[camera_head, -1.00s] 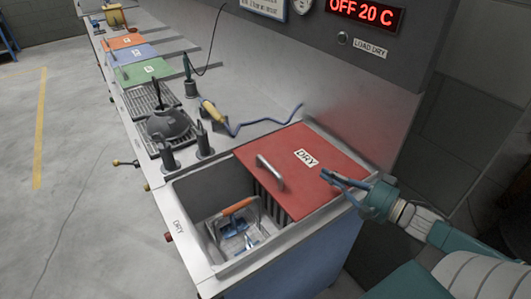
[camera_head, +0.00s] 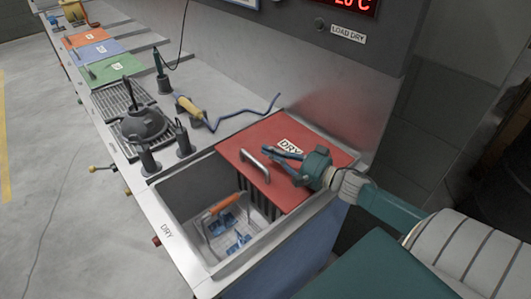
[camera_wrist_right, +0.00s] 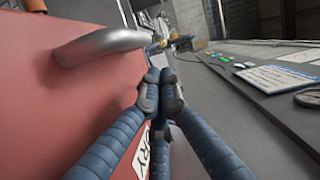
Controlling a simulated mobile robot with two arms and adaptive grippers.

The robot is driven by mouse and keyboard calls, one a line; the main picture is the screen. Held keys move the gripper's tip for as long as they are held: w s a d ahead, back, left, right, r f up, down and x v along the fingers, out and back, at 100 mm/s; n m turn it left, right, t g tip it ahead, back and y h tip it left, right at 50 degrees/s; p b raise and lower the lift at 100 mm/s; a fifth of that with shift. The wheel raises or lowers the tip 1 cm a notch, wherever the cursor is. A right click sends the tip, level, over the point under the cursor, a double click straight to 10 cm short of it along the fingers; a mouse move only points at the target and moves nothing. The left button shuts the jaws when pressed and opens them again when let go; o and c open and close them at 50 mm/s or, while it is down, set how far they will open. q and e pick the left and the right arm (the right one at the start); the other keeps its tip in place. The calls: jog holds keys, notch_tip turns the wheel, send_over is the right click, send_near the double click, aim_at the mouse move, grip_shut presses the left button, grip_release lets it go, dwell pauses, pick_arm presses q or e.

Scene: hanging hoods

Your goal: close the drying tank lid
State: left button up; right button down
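The red drying tank lid (camera_head: 322,150), labelled DRY, lies flat over the back right part of the tank (camera_head: 183,192). The tank's front left part is uncovered. The lid's grey bar handle (camera_head: 253,166) is near its left edge; it also shows at upper left in the right wrist view (camera_wrist_right: 100,44). My right gripper (camera_head: 274,154) is above the lid, just right of the handle and apart from it. Its blue fingers are spread and empty in the head view; two tips sit close together in the wrist view. My left gripper is out of view.
A basket with an orange handle (camera_head: 221,208) and blue pieces stands inside the uncovered part. Grey posts (camera_head: 183,138), a yellow-handled tool (camera_head: 188,107) with a blue hose, and green, blue and orange lids line the bench behind. A wall panel rises at right.

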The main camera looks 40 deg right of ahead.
jog(key=shift+s+a+r, duration=0.1)
jog(key=shift+s+a, duration=0.05)
jog(key=shift+a, duration=0.9)
jog(key=shift+a+p, duration=0.45)
jog(key=shift+p, duration=0.1)
pick_arm(q)
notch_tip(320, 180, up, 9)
jog(key=p, duration=0.7)
jog(key=shift+p, duration=0.4)
pick_arm(e)
jog(key=s+a, duration=0.2)
jog(key=a, duration=2.2)
jog(key=shift+a, duration=0.2)
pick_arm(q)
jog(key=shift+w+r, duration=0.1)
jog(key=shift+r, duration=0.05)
